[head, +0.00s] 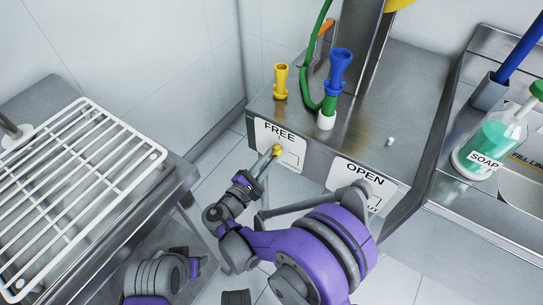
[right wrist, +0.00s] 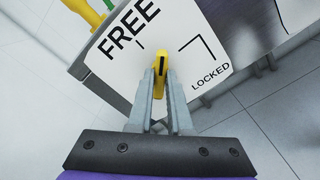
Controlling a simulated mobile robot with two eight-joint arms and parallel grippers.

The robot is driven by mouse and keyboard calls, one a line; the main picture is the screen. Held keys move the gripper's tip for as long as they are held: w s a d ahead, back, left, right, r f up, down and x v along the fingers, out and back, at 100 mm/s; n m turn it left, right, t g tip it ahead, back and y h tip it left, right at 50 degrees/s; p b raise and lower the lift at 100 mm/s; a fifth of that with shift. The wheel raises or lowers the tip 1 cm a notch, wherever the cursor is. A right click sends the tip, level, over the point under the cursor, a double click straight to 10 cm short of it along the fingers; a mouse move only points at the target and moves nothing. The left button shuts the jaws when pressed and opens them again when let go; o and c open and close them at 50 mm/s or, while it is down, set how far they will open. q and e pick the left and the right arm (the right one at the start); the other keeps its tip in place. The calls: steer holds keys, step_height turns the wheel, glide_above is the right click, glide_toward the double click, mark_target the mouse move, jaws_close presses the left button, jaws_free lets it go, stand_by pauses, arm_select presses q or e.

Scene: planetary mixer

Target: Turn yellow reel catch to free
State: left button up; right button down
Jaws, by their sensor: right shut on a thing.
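The yellow reel catch (right wrist: 160,75) sits on a white plate (right wrist: 190,18) marked FREE and LOCKED, and the plate shows in the head view (head: 262,134) on the front of the steel counter. In the right wrist view my right gripper (right wrist: 161,88) is shut on the catch, with a finger on each side of it. The catch lies between the line by FREE and the bracket by LOCKED; its exact setting is hard to tell. In the head view the right gripper (head: 273,154) partly covers the catch and plate. My left gripper is not in view.
On the counter (head: 375,97) stand a yellow nozzle (head: 281,82), a blue nozzle (head: 340,68) and a green hose (head: 305,82). An OPEN plate (head: 345,180) is partly behind my arm. A white rack (head: 70,175) is left; a soap bottle (head: 487,142) is right.

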steer(key=shift+n, duration=0.3)
steer(key=n, duration=0.4)
steer(key=shift+n, duration=0.3)
steer(key=n, duration=0.4)
steer(key=c, duration=0.7)
jaws_free()
